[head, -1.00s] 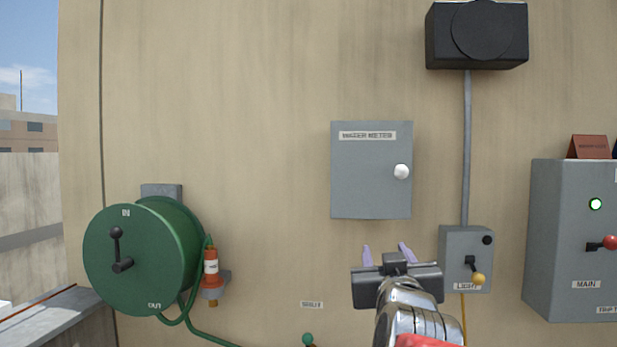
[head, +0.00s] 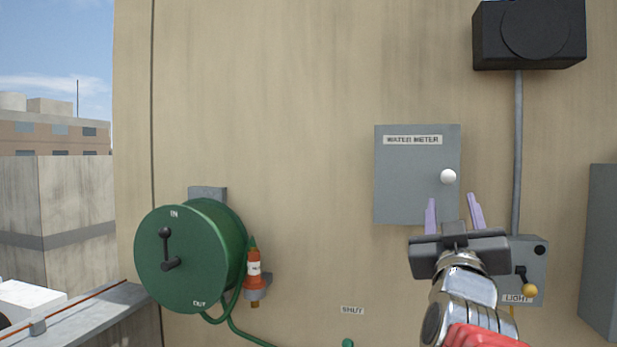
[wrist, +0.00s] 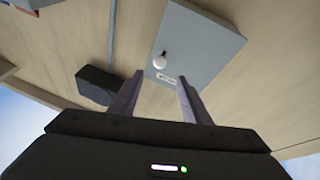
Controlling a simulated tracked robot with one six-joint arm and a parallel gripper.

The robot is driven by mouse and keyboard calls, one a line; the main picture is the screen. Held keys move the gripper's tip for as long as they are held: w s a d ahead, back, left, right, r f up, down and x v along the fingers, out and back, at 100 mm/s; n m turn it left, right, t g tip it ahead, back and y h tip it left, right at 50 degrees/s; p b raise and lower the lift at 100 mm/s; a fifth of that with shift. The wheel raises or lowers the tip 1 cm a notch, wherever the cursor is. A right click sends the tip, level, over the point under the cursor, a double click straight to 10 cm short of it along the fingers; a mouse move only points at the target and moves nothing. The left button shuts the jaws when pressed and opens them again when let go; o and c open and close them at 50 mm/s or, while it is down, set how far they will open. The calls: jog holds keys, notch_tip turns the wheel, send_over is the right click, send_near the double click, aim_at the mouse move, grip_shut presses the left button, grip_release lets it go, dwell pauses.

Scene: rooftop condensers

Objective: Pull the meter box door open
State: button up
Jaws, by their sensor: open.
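The grey meter box (head: 408,190), labelled WATER METER, is on the wall right of centre in the head view, with its door shut. A white round knob (head: 448,177) sits near the door's right edge. My gripper (head: 453,213) is open and empty, its two purple fingers pointing up, in front of and just below the knob in the picture. In the wrist view the box (wrist: 203,45) and the knob (wrist: 159,61) lie beyond the fingertips of my gripper (wrist: 158,82). The knob is apart from the fingers.
A grey light switch box (head: 527,262) with a yellow-tipped lever is right of my wrist. A black box (head: 529,35) hangs above, joined by a conduit (head: 518,150). A green hose reel (head: 185,258) is at left. The wall between reel and meter box is clear.

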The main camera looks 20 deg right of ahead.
aim_at(448, 180)
jog(key=shift+x, duration=6.35)
jog(key=shift+c, duration=0.4)
grip_shut()
